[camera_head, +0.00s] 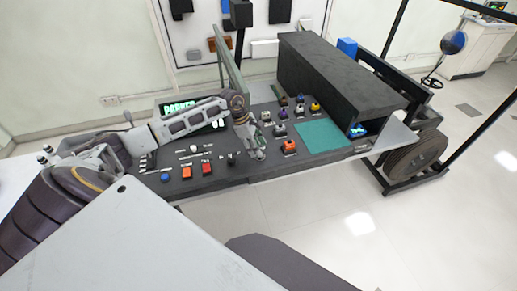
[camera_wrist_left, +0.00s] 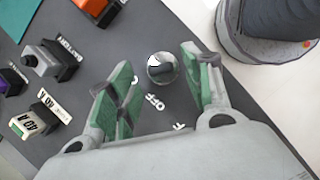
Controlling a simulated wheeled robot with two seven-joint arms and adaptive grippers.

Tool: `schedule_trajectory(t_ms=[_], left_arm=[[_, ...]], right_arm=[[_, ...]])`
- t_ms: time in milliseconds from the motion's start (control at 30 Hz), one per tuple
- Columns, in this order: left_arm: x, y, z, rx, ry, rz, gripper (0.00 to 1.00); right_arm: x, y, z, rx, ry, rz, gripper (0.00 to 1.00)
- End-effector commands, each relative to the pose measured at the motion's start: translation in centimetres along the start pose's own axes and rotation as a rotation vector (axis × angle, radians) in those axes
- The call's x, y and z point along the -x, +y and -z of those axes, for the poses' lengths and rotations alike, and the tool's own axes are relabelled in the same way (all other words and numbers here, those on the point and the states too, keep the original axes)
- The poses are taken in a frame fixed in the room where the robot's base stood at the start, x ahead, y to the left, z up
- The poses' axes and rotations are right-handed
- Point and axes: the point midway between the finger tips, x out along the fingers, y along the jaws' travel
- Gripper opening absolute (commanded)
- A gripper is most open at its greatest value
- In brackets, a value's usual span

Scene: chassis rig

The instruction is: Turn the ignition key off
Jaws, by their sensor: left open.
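The ignition key switch shows in the left wrist view as a small round metallic piece (camera_wrist_left: 162,68) on the dark panel, with a dark slot or key on its top. White OFF lettering (camera_wrist_left: 154,103) is printed beside it. My left gripper (camera_wrist_left: 158,62) is open, its green-padded fingers on either side of the switch with gaps showing. In the head view my left gripper (camera_head: 257,153) is low over the front edge of the dark control panel (camera_head: 215,180) and hides the switch. My right gripper is not in view.
An orange switch (camera_head: 289,146) sits to the right of the gripper. A green pad (camera_head: 320,135) and a long dark box (camera_head: 335,75) are farther right. A glass pane (camera_head: 228,62) stands behind.

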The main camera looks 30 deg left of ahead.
Motion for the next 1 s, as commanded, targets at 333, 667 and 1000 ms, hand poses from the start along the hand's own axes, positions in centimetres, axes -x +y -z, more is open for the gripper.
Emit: schedule_trajectory(t_ms=[333,667,1000], left_arm=[[-1.7,-0.1,0.0,0.000,0.001,0.001,0.50],[-1.7,-0.1,0.0,0.000,0.000,0.001,0.40],[-1.7,-0.1,0.0,0.000,0.000,0.001,0.05]], right_arm=[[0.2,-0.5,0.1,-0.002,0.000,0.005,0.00],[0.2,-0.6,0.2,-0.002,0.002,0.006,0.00],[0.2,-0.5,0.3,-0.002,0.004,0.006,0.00]])
